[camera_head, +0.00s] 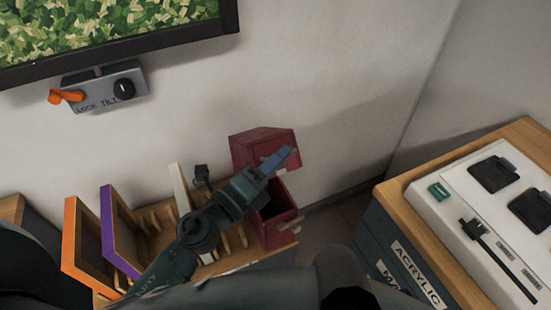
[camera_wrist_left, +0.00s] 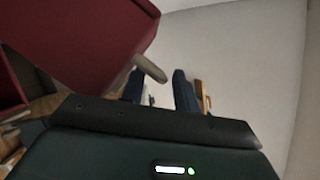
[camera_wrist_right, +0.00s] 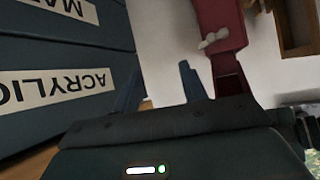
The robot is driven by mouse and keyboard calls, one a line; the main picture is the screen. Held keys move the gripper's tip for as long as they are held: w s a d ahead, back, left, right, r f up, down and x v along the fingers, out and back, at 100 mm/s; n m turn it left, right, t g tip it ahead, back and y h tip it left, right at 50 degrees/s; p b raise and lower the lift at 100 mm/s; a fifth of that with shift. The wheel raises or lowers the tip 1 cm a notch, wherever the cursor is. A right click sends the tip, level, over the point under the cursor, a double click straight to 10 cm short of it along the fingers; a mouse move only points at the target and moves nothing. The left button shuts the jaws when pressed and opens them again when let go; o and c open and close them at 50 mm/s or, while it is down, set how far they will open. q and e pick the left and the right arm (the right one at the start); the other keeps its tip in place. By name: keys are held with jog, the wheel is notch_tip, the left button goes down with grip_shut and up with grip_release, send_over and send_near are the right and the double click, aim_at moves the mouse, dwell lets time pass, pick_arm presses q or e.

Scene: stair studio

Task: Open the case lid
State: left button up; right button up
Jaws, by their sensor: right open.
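The dark red case (camera_head: 275,232) stands at the right end of a wooden rack. Its lid (camera_head: 262,146) is raised at the back, and the dark inside shows below it. My left gripper (camera_head: 282,160) is in front of the lid, over the opening.
Orange (camera_head: 72,245) and purple (camera_head: 108,225) framed panels stand in the rack to the left. A blue drawer cabinet (camera_head: 375,245) with a white control panel (camera_head: 450,210) is at the right. A wall-mounted lock and tilt control (camera_head: 105,88) is above. Floor shows between rack and cabinet.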

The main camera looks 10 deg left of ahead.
pick_arm(q)
jog(key=b+v, duration=0.6)
jog(key=v, duration=0.7)
pick_arm(e)
jog(key=shift+w+a+f+m+t+y, duration=0.2)
jog(key=shift+a+f, duration=0.1)
jog(key=shift+f, duration=0.35)
jog(key=shift+w+a+f+m+t+y, duration=0.1)
jog(key=shift+a+f+t+y, duration=0.15)
jog(key=shift+f, duration=0.35)
pick_arm(q)
jog(key=shift+a, duration=0.1)
pick_arm(e)
jog(key=shift+a, duration=0.1)
pick_arm(q)
jog(key=shift+c, duration=0.3)
